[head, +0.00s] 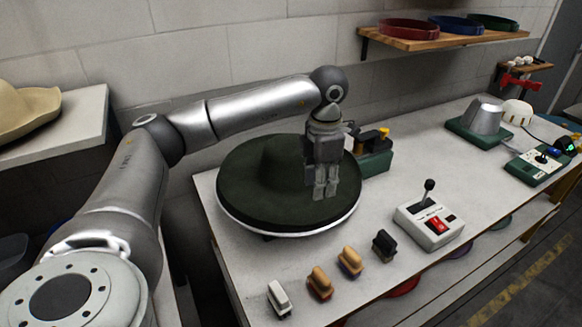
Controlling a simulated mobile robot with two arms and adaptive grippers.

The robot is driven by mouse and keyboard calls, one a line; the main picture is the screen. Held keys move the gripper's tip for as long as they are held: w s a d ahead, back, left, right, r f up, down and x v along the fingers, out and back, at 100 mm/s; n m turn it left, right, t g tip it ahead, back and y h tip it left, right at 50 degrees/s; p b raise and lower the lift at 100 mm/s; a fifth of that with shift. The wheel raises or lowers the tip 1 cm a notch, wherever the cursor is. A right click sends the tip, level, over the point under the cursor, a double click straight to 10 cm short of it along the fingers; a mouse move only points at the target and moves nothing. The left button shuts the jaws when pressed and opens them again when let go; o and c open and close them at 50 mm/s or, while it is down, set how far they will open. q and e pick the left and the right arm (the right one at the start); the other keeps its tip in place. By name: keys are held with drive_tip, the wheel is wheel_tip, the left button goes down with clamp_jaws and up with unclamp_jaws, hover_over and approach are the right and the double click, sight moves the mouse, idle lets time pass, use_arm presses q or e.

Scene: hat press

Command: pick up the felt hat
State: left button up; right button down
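A dark green felt hat (262,186) with a wide brim sits on a round, pale-rimmed support (290,232) at the left end of the table. My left gripper (325,191) points down over the right side of the hat, in front of part of its crown and brim. Its two fingers are close together with a narrow gap. I cannot tell whether they touch the felt or have any of it between them. My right gripper is out of view.
Several brushes (320,282) and a lever control box (429,225) line the table's (385,275) front. A green device (374,160) stands right behind the hat. A metal form (484,116) is farther right. A beige hat (25,112) lies on the left shelf.

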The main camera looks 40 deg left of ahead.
use_arm(q)
hover_over(317, 216)
drive_tip(key=f, duration=0.2)
drive_tip(key=f+p, duration=0.1)
drive_tip(key=f, duration=0.1)
drive_tip(key=shift+w+a+f, duration=0.1)
drive_tip(key=shift+w+a, duration=0.1)
drive_tip(key=shift+w, duration=0.1)
drive_tip(key=shift+s+f, duration=0.1)
drive_tip(key=shift+f, duration=0.15)
drive_tip(key=f+p, duration=0.1)
drive_tip(key=f, duration=0.1)
drive_tip(key=f+p, duration=0.1)
drive_tip(key=f, duration=0.1)
drive_tip(key=shift+s+d+f+p, duration=0.1)
drive_tip(key=shift+s+d+p, duration=0.1)
drive_tip(key=shift+s+p, duration=0.1)
drive_tip(key=shift+w+f, duration=0.1)
drive_tip(key=shift+f, duration=0.2)
drive_tip(key=shift+r, duration=0.1)
clamp_jaws()
